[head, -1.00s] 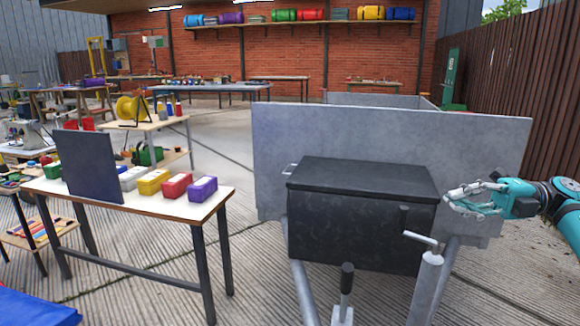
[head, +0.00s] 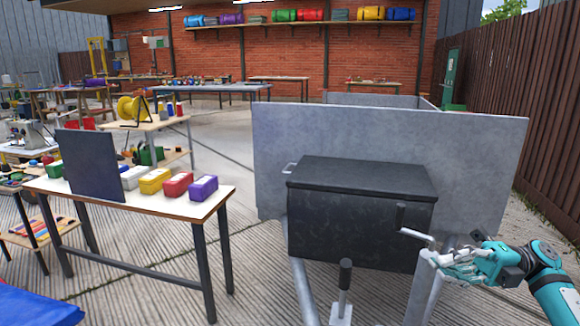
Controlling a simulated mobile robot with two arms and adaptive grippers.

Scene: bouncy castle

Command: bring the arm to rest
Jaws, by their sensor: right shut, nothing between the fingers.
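My right gripper (head: 455,264) is at the lower right of the head view, on its teal arm that comes in from the right edge. Its silver fingers are closed with nothing between them. They show in front of the trailer's jockey wheel post (head: 423,290), just below and right of its crank handle; whether they touch the post I cannot tell. My left gripper is out of view.
A grey metal trailer (head: 390,138) with a black lidded box (head: 362,215) at its front fills the middle and right. A table (head: 133,203) with coloured blocks and a dark upright panel (head: 90,165) stands at left.

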